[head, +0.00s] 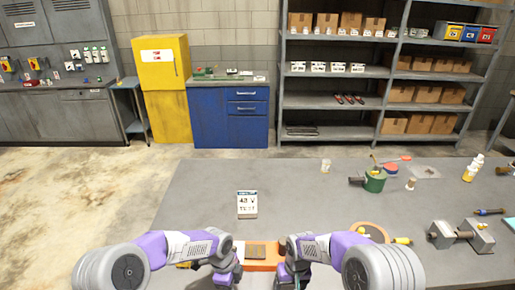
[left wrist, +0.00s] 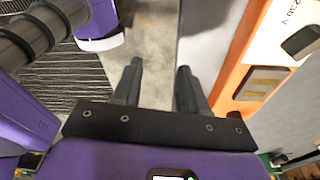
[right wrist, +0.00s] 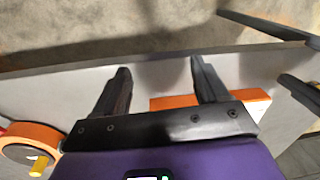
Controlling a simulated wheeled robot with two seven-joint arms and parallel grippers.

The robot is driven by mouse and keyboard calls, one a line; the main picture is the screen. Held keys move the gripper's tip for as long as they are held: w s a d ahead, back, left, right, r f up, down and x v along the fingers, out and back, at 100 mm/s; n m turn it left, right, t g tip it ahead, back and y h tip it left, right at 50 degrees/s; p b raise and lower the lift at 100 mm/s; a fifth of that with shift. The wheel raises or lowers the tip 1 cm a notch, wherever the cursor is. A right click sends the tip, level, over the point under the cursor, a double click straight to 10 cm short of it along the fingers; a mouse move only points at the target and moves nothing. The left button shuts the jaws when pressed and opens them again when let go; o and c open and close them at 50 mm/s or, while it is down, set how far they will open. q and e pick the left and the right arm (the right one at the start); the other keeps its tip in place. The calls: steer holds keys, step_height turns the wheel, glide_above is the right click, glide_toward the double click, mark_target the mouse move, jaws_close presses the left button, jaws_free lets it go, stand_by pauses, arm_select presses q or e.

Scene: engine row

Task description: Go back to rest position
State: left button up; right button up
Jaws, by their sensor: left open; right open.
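My left gripper (head: 226,279) is at the front edge of the table, left of an orange and white box. In the left wrist view my left gripper (left wrist: 157,80) is open and empty, its fingers apart over the table's edge and the floor. My right gripper (head: 292,277) is to the right of the box. In the right wrist view my right gripper (right wrist: 160,75) is open, with nothing between its fingers. The orange box (head: 262,265) lies between the two grippers; it also shows in the left wrist view (left wrist: 232,98) and behind one finger in the right wrist view (right wrist: 178,102).
A blue cabinet (head: 220,120) and shelves stand beyond.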

arm_select(q)
steer(key=s+a+f+n+t+h+b, duration=0.1)
steer(key=s+f+n+b, duration=0.4)
steer(key=s+f+n, duration=1.5)
step_height(320, 180, down, 2)
steer(key=n+h, duration=0.1)
steer(key=n, duration=0.2)
steer(key=shift+s+a, duration=0.35)
steer(key=shift+a, duration=0.05)
arm_select(e)
steer(key=s+f+m+y, duration=0.3)
steer(key=s+f+m, duration=0.1)
steer(key=s+f, duration=1.6)
steer(key=shift+s+a+f+t, duration=0.2)
steer(key=shift+f+t, duration=0.2)
steer(key=shift+f, duration=0.3)
